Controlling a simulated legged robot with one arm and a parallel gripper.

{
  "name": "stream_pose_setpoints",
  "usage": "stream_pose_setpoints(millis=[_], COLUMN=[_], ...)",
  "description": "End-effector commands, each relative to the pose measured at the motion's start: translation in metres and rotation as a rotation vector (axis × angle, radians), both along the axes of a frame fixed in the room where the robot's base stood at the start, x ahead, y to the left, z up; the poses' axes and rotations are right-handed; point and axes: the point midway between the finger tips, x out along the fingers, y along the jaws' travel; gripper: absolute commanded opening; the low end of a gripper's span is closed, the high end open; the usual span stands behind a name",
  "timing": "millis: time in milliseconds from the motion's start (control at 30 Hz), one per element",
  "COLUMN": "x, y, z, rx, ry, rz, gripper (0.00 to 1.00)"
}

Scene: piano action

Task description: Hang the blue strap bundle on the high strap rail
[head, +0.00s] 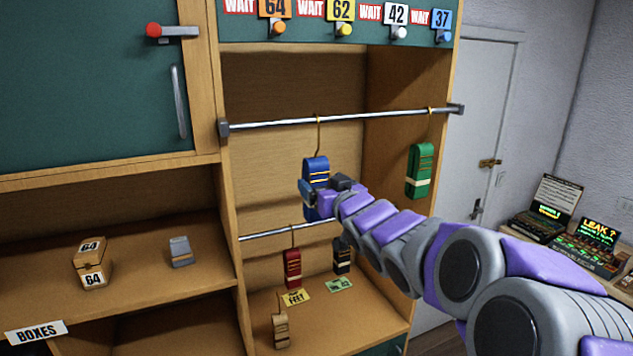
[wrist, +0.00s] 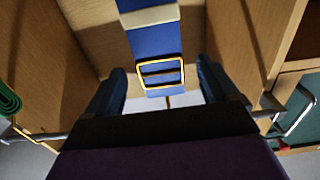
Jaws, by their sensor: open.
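The blue strap bundle (head: 316,168) hangs below the high strap rail (head: 380,117) in the head view. Its thin yellow hook reaches up to the rail and appears to loop over it. In the wrist view the bundle (wrist: 155,42) shows a cream band and a yellow buckle, with its face between my fingers. My gripper (head: 313,190) is at the bundle's height and partly covers its lower part. In the wrist view my gripper (wrist: 162,72) is open, with a dark blue finger on each side of the bundle and visible gaps beside the buckle.
A green strap bundle (head: 419,171) hangs at the right end of the high rail. A lower rail (head: 270,233) carries a red bundle (head: 292,268) and a black bundle (head: 342,256). Wooden cabinet walls flank the bay. The high rail is clear left of the blue bundle.

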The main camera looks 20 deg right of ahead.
Motion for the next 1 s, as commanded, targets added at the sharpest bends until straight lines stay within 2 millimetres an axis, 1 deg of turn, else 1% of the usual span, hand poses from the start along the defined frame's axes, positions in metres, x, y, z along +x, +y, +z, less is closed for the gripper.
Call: stream_pose_setpoints(millis=[33,300,400,533,733,933,1000], x=[-0.010,-0.055,-0.072,-0.089,-0.104,-0.107,-0.107], y=[-0.002,-0.002,-0.004,-0.004,-0.005,-0.004,-0.002], z=[0.002,0.000,-0.001,-0.001,0.000,-0.001,-0.008], rx=[0.000,0.001,0.002,0.003,0.001,-0.001,-0.001], ry=[-0.004,-0.003,-0.001,-0.001,-0.002,0.002,0.020], rz=[-0.003,-0.001,-0.002,-0.002,-0.001,0.000,-0.002], gripper=[0.87,0.87,0.87,0.87,0.87,0.87,0.87])
